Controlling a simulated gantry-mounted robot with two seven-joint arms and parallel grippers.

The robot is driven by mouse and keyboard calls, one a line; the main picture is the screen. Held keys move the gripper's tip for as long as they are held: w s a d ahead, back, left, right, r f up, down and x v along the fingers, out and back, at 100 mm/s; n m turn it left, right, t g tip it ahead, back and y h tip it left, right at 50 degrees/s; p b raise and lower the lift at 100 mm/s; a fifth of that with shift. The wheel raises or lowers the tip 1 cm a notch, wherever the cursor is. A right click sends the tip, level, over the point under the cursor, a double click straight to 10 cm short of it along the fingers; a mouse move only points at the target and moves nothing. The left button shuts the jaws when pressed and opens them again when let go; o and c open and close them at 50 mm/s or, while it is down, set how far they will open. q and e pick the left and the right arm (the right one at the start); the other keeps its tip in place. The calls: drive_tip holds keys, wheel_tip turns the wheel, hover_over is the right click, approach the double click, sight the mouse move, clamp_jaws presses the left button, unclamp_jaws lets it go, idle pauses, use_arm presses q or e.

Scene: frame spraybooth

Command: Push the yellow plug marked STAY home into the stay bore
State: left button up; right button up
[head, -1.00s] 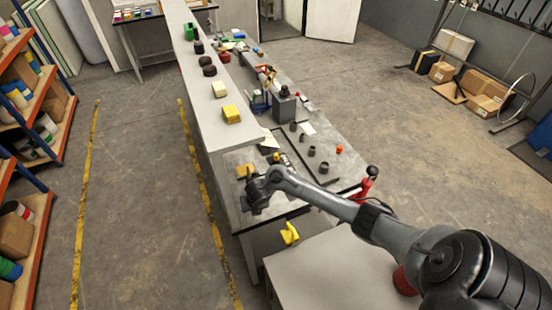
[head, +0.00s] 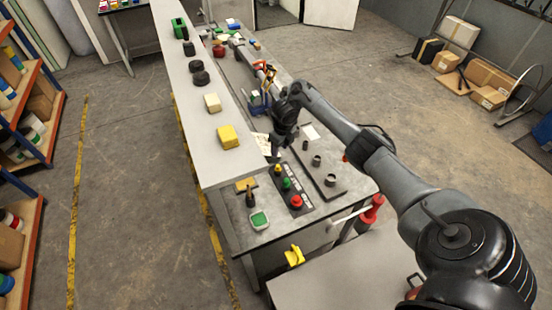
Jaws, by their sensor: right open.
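A small yellow plug (head: 277,168) stands at the far end of a dark strip (head: 306,204) on the bench, in line with a green and a red one. I take it for the STAY plug, but no lettering is legible. My right gripper (head: 275,156) is open and points down just above and behind the yellow plug. Whether the fingers touch it I cannot tell. The stay bore cannot be made out at this size. My left gripper is not in view.
A green-topped tin (head: 259,220) and a dark-handled brush (head: 249,197) are at the bench's near left. A raised grey shelf (head: 205,125) with a yellow block (head: 228,137) runs along the left.

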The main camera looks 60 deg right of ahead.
drive_tip(key=b, duration=0.1)
hover_over(278, 166)
wheel_tip(278, 166, down, 6)
drive_tip(key=shift+s, duration=0.15)
wheel_tip(278, 166, down, 4)
drive_tip(key=shift+a+r, duration=0.1)
drive_tip(key=shift+f, duration=0.6)
clamp_jaws()
